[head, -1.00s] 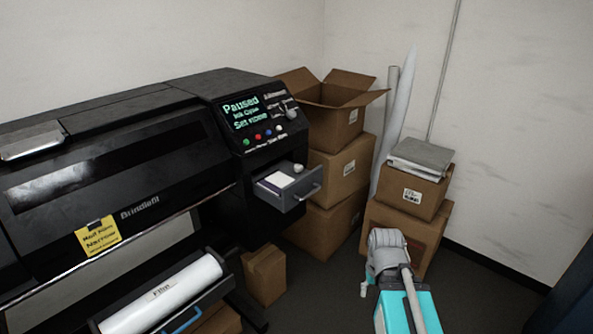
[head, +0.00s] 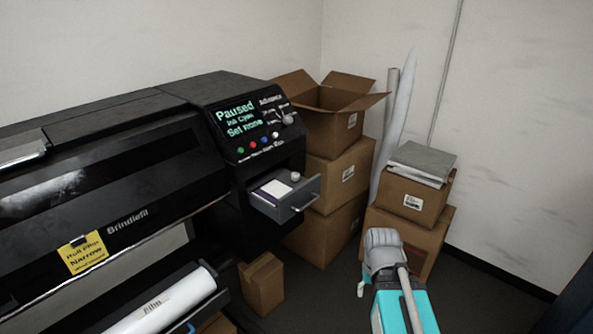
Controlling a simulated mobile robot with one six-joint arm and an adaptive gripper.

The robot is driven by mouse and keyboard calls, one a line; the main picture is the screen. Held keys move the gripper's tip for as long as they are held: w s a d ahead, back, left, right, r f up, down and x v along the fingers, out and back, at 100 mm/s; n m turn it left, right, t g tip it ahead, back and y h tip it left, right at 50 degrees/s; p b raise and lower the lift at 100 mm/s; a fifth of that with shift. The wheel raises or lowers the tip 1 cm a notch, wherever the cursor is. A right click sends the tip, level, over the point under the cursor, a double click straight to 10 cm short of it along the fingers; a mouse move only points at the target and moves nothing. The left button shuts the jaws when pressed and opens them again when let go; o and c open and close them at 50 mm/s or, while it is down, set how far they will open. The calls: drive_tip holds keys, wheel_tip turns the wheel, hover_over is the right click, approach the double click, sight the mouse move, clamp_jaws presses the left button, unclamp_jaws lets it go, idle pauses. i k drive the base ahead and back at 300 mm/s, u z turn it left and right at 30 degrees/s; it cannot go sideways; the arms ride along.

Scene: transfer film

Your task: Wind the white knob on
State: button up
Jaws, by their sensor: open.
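A small round white knob (head: 295,176) stands at the back of an open grey drawer (head: 312,187) on the black printer. A white-and-purple card or pad (head: 274,189) lies in the drawer beside it. A separate grey-white dial (head: 288,119) sits on the printer's control panel, right of the green-lettered screen (head: 237,117). The screen reads "Paused" at the top. My arm, teal and grey, rises at the lower right, apart from the drawer and panel. I cannot make out gripper fingers in the head view.
The printer (head: 100,180) fills the left, with a white film roll (head: 165,303) in a pulled-out tray below. Stacked cardboard boxes (head: 338,175) stand close right of the drawer. More boxes (head: 415,195) stand behind my arm. Floor at the right is clear.

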sight(295, 176)
drive_tip(key=u, duration=0.1)
drive_tip(key=i, duration=0.95)
drive_tip(key=z, duration=0.1)
